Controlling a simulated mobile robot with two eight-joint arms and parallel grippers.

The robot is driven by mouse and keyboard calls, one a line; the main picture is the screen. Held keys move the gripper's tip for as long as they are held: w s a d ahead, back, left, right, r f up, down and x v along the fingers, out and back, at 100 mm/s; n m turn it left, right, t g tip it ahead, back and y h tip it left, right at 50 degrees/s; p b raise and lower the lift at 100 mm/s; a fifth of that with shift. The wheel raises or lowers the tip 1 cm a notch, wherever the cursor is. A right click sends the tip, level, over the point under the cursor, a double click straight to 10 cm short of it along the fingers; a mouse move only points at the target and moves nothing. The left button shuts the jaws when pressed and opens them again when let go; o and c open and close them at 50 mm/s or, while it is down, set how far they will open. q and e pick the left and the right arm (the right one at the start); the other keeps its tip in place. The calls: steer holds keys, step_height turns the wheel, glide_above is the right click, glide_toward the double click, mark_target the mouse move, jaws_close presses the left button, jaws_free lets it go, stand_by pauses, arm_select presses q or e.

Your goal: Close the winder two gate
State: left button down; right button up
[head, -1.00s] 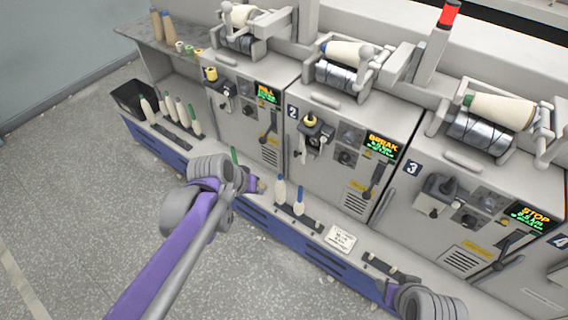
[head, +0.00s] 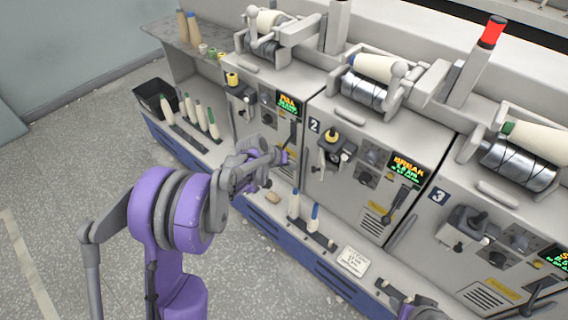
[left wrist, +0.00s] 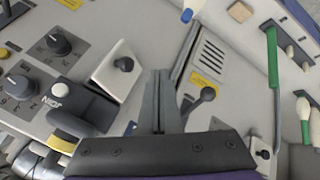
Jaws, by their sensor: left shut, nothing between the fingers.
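Winder two (head: 318,190) is the grey front with the "2" label and a BREAK display. Its dark splicer-like unit (head: 333,143), with a yellow top, is on the upper left of that front. In the left wrist view a pale plate with a black knob, which looks like the gate (left wrist: 108,82), stands out beside the dark unit (left wrist: 82,108). My left gripper (head: 283,157) is left of winder two's unit, in front of the panel. In the left wrist view its fingers (left wrist: 160,88) are together and empty, apart from the plate. My right gripper is only partly seen at the bottom right.
A ledge with upright bobbins (head: 293,204) and a white card (head: 352,261) runs below the panels. A lever (head: 402,198) juts from winder two's right side. Winder three (head: 462,215) is to the right. A black bin (head: 153,97) is at the far left. Open floor is in front.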

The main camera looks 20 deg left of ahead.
arm_select(q)
steer(key=shift+w+d+f+p, duration=0.1)
steer(key=shift+w+d+f, duration=0.25)
steer(key=shift+d, duration=0.4)
steer(key=shift+w+d+f+p, duration=0.15)
steer(key=shift+w+d, duration=0.3)
steer(key=shift+d, duration=0.25)
steer(key=shift+w+d+f+p, duration=0.1)
steer(key=shift+w+d+f, duration=0.25)
steer(key=shift+d, duration=0.4)
steer(key=shift+d+r, duration=0.1)
steer(key=shift+d, duration=0.05)
